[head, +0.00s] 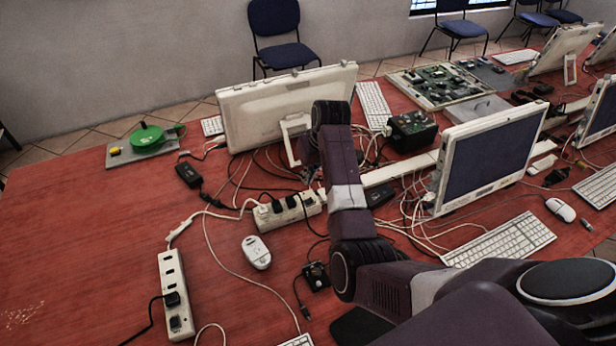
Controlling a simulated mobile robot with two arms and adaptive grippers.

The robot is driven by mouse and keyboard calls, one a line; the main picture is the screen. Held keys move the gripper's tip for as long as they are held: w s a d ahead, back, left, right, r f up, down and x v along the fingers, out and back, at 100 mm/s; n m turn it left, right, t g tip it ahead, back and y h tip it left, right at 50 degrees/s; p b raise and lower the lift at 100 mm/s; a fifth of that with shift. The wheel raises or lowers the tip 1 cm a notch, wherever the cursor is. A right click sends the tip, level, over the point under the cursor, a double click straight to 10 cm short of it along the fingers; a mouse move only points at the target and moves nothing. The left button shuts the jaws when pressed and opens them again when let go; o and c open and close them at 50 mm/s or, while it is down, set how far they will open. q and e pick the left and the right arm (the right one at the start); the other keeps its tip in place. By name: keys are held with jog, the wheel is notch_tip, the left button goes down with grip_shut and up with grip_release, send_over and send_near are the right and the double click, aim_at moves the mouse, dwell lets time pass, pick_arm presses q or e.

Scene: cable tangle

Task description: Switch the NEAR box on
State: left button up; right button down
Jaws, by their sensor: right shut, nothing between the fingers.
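The near box, a long white power strip (168,268), lies on the red table at the lower left. A black plug (172,299) with a black cord sits in it, and a small dark patch, perhaps its switch, shows at its near end. A second white power strip (266,219) with black plugs lies farther back, near the middle. My right arm reaches in from the lower right. My right gripper (309,168) is shut and empty, partly hidden behind my own wrist, beyond the second strip and well apart from the near box. My left gripper is out of view.
A white mouse (256,252) and loose cables lie between the strips. A white monitor (262,107) stands behind, and another monitor (489,160) with a keyboard (499,240) is at the right. The red table (75,245) is clear at the left.

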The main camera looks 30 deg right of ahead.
jog(key=shift+r, duration=0.4)
notch_tip(320, 180, up, 5)
jog(key=t+b, duration=0.2)
jog(key=b, duration=0.4)
send_over(310, 199)
jog(key=a, duration=0.3)
jog(key=s+d+f+g+h+b, duration=0.1)
jog(key=s+f+g+b, duration=0.1)
jog(key=s+f+b, duration=0.2)
jog(key=shift+d+f+h+b, duration=0.2)
jog(key=shift+f+h+b, duration=0.1)
jog(key=shift+b, duration=0.55)
jog(key=shift+w, duration=0.1)
jog(key=x, duration=0.4)
jog(key=p+x, duration=0.1)
jog(key=x, duration=0.3)
jog(key=s+p+x, duration=0.1)
jog(key=x, duration=0.3)
jog(key=shift+w+d+f, duration=0.1)
jog(key=shift+d+f, duration=0.05)
jog(key=shift+f, duration=0.3)
jog(key=shift+d+f, duration=0.1)
jog(key=shift+f, duration=0.5)
